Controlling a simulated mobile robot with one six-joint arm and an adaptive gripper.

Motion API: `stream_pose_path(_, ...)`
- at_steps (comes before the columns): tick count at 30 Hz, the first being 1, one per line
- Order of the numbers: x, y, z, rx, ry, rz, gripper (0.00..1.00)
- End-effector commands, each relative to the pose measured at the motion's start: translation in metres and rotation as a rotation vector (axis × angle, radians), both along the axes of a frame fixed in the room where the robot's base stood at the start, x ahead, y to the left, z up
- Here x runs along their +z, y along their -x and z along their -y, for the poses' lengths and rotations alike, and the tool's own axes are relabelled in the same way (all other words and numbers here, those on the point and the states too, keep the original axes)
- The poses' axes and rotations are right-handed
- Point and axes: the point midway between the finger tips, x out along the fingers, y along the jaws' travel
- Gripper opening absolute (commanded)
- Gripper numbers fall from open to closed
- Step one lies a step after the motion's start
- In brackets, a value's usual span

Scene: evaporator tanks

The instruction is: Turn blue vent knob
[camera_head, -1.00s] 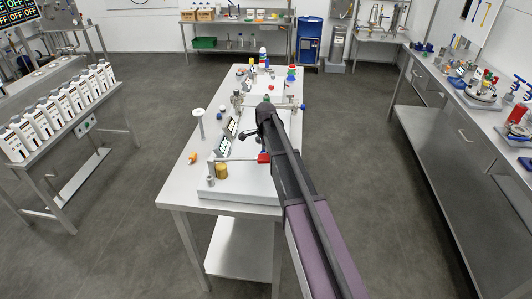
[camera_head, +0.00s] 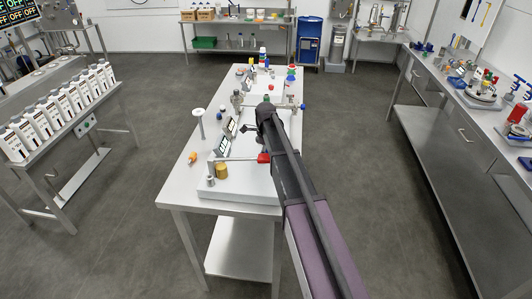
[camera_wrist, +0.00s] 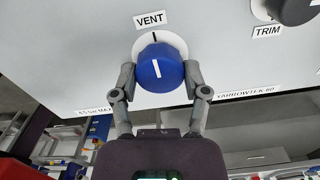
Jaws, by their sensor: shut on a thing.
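The blue vent knob (camera_wrist: 160,70) is in the upper middle of the wrist view, on a light grey panel (camera_wrist: 90,45) under a VENT label. A white line runs across its face, close to upright and roughly in line with a black mark on the white ring (camera_wrist: 154,37) behind it. My gripper (camera_wrist: 159,78) is shut on the knob, one finger at each side. In the head view my gripper (camera_head: 252,128) is over the bench; the knob cannot be made out there.
A black TRIM knob (camera_wrist: 292,10) is at the upper right of the wrist view. In the head view the steel bench (camera_head: 180,185) carries a red-handled lever (camera_head: 263,158), a brass cylinder (camera_head: 221,171) and small screens. Grey floor is open on both sides.

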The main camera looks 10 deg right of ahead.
Motion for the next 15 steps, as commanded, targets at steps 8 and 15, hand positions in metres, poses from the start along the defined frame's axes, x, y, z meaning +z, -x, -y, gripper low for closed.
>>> stream_pose_path(8,-0.0006,0.0039,0.0009,0.001,0.002,-0.008,0.65)
stream_pose_path(15,-0.0003,0.0023,0.0004,0.002,0.001,-0.005,0.93)
